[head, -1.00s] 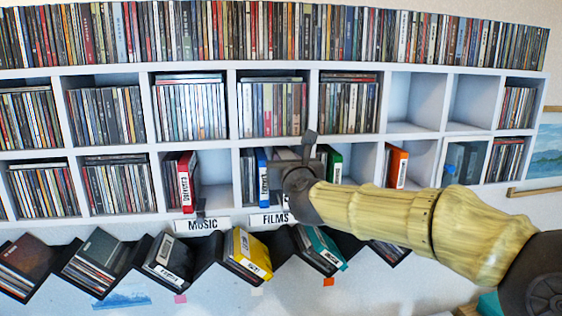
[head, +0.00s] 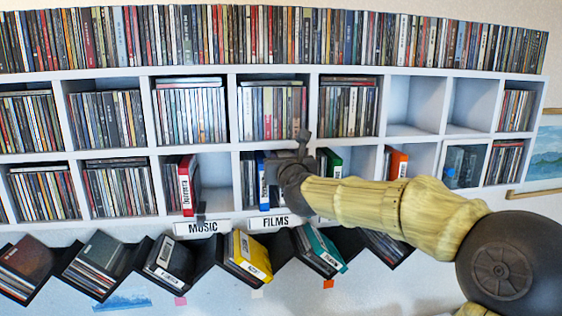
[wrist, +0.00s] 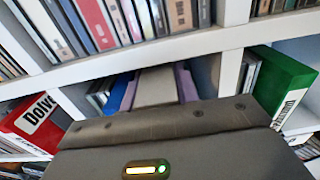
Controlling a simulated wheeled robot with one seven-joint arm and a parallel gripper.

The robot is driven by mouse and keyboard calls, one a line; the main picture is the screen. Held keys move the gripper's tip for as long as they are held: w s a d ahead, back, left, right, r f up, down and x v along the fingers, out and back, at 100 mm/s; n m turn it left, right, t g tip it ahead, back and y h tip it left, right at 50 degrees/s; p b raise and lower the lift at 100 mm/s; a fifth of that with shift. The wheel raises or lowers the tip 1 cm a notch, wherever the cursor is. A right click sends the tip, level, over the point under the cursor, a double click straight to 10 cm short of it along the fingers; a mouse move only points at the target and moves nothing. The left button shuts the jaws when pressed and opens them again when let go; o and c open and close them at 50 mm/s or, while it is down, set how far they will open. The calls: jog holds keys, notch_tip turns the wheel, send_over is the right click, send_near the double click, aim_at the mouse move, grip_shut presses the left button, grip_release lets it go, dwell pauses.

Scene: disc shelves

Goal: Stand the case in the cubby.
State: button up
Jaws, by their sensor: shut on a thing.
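My gripper (head: 290,166) reaches into the lower-row cubby (head: 236,182) above the FILMS label (head: 275,222). In the wrist view a pale grey finger (wrist: 155,85) lies over a lilac case (wrist: 187,82), which shows on both sides of it. The gripper is shut on this case, which sits within the cubby mouth. A blue case (wrist: 121,93) stands just left of it; it also shows in the head view (head: 262,182). My gripper hides most of the lilac case and its lower edge, so I cannot tell whether it touches the floor.
A red case (head: 187,185) stands in the cubby above the MUSIC label (head: 202,227). A green case (head: 333,160) and an orange case (head: 397,163) stand to the right. Below, a zigzag rack holds a yellow case (head: 252,255) and a teal case (head: 322,248).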

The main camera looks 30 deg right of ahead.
jog(key=shift+p+x, duration=0.45)
jog(key=shift+x, duration=0.7)
jog(key=shift+w+d+f+p, duration=0.1)
jog(key=shift+f+p, duration=0.4)
jog(key=shift+f, duration=0.25)
jog(key=shift+f, duration=0.15)
jog(key=o, duration=0.8)
jog(key=shift+o, duration=0.2)
